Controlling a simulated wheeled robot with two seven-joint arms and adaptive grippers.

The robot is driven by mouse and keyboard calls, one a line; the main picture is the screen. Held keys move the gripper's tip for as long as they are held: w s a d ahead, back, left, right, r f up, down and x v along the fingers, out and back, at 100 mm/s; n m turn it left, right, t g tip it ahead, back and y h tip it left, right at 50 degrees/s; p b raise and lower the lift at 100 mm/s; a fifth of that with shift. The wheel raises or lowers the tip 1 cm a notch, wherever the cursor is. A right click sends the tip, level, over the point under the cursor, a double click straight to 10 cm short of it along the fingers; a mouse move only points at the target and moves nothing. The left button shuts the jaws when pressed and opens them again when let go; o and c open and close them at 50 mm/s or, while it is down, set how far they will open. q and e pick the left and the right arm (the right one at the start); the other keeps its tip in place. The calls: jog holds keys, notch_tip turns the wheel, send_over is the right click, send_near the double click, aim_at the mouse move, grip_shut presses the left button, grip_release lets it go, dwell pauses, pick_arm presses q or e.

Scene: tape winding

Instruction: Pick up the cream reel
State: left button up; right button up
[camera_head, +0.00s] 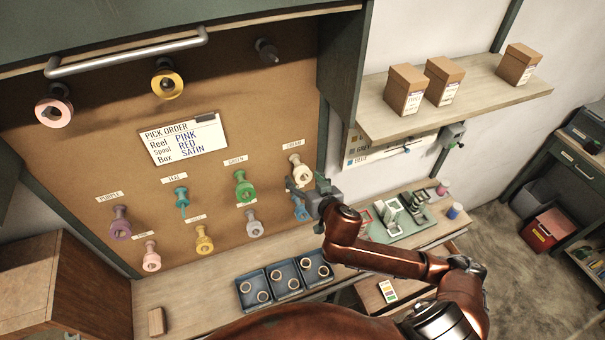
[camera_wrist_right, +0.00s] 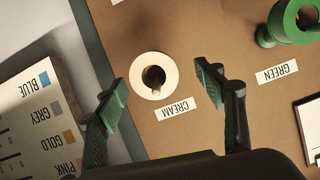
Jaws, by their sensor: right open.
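The cream reel (camera_head: 299,170) sits on a peg of the brown board, under the CREAM label, at the board's right side. It also shows in the right wrist view as a cream ring (camera_wrist_right: 142,89) end-on, with the peg in its centre. My right gripper (camera_head: 302,188) is in front of the board, close to the reel. In the wrist view its two fingers (camera_wrist_right: 162,91) are open, one on each side of the reel, with gaps between them and it. Whether the fingertips reach its depth I cannot tell. My left gripper is not in view.
A green reel (camera_head: 244,186) hangs left of the cream one, and a blue reel (camera_head: 300,212) sits just below, partly behind my gripper. Other reels hang further left. Blue trays (camera_head: 271,307) stand on the bench below. A shelf with boxes (camera_head: 407,88) juts out at right.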

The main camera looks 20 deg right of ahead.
aim_at(301, 172)
jog(key=x, duration=0.1)
jog(key=p+x, duration=0.1)
jog(key=x, duration=0.1)
jog(key=shift+w+d, duration=0.3)
jog(key=shift+d, duration=0.05)
jog(key=shift+w+f, duration=0.3)
jog(key=shift+w, duration=0.2)
jog(key=shift+s, duration=0.1)
jog(key=shift+c, duration=0.6)
jog(key=c, duration=1)
jog(key=shift+r, duration=0.1)
